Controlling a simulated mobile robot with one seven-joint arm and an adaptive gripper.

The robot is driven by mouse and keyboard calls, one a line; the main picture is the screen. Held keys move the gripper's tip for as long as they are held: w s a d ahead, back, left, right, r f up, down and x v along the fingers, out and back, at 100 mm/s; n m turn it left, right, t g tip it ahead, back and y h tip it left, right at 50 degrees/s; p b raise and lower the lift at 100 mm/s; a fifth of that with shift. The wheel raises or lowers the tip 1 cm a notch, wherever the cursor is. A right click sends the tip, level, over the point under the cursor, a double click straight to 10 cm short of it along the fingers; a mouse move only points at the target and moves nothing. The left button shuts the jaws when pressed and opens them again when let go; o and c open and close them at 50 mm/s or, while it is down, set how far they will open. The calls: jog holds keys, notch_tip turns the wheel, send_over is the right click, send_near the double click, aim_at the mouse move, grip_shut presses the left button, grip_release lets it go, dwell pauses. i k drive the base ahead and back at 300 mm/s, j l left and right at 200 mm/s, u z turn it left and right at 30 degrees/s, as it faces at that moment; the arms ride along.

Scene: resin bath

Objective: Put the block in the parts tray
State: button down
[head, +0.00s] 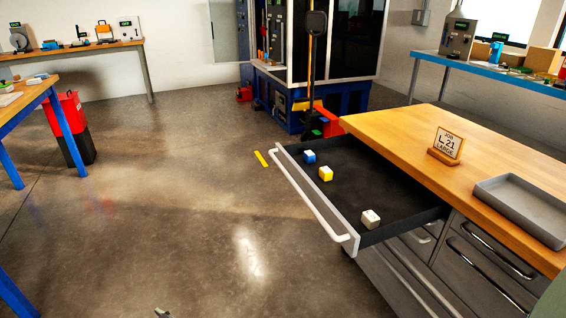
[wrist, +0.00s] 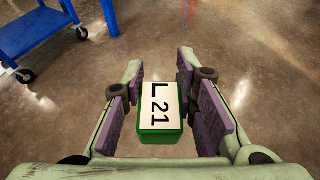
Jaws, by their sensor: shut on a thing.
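My gripper (wrist: 160,88) is shut on a green block (wrist: 160,137) with a white top label reading "L 21". The purple finger pads stand on either side of the block, and bare floor shows beyond it. The grey parts tray (head: 522,208) lies on the wooden worktop at the right of the head view and looks empty. A small sign (head: 447,146) reading "JOB L 21 LARGE" stands on the worktop to the left of the tray. The held block is not visible in the head view.
An open drawer (head: 348,229) juts from the cabinet below the worktop. It holds a blue-and-white block (head: 309,156), a yellow-and-white block (head: 325,173) and a white block (head: 370,219). A blue cart (wrist: 45,35) stands at upper left in the wrist view.

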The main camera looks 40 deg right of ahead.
aim_at(514, 200)
jog(key=i+j+z, duration=0.15)
jog(key=j+z, duration=0.15)
jog(key=i+j+z, duration=0.15)
jog(key=j+z, duration=0.15)
jog(key=z, duration=1.35)
